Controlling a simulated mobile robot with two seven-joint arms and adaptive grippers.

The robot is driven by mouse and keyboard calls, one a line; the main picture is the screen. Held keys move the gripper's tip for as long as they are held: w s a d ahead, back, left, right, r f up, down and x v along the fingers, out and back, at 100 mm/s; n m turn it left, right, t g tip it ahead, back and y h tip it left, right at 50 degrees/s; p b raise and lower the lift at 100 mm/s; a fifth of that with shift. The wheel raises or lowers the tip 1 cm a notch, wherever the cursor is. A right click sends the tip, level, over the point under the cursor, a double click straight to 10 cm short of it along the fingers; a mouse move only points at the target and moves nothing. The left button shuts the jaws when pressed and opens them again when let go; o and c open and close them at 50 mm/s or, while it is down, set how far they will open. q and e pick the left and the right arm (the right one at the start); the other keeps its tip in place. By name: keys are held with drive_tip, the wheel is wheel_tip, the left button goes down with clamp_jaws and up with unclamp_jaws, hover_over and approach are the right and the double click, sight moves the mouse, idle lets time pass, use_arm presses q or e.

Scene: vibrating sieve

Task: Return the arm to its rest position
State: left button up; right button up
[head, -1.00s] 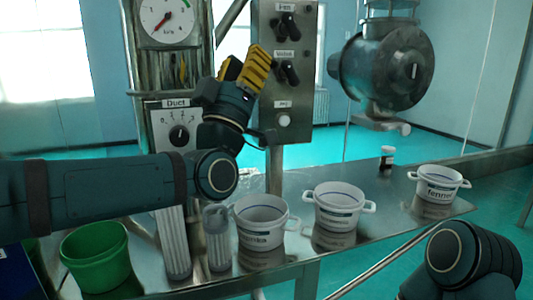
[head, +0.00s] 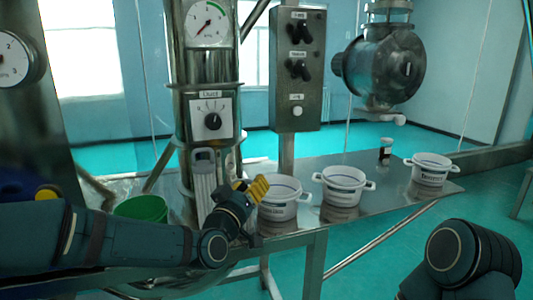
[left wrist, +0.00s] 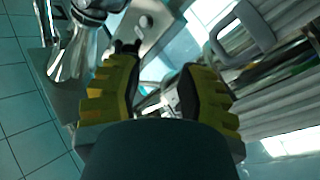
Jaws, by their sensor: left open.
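My left arm comes in from the left edge. My right arm shows at the lower right, but its gripper is out of view.
A second white pot (head: 343,186), a third (head: 430,171) and a small dark jar (head: 385,151) stand on the bench (head: 385,205). A green bucket (head: 143,208) is partly behind my left arm. A control box (head: 298,70) and a Duct dial panel (head: 212,119) rise behind.

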use_arm(q)
wheel_tip(320, 180, down, 19)
drive_tip(key=s+g+y, duration=0.1)
drive_tip(key=s+g, duration=0.1)
drive_tip(key=g, duration=0.3)
drive_tip(key=s+a+f+g+y, duration=0.1)
drive_tip(key=s+f+g, duration=0.3)
drive_tip(key=s+f, duration=0.4)
drive_tip(key=s+a+f+g+y, duration=0.1)
drive_tip(key=s+a+f+g, duration=0.2)
drive_tip(key=s+f, duration=0.6)
drive_tip(key=s+a+f+g+y, duration=0.1)
drive_tip(key=s+f+g, duration=0.3)
drive_tip(key=s+f, duration=0.4)
wheel_tip(320, 180, down, 3)
drive_tip(key=shift+s+a+r+g, duration=0.15)
drive_tip(key=shift+s+a+g, duration=0.15)
drive_tip(key=shift+a, duration=0.45)
drive_tip(key=shift+n, duration=0.3)
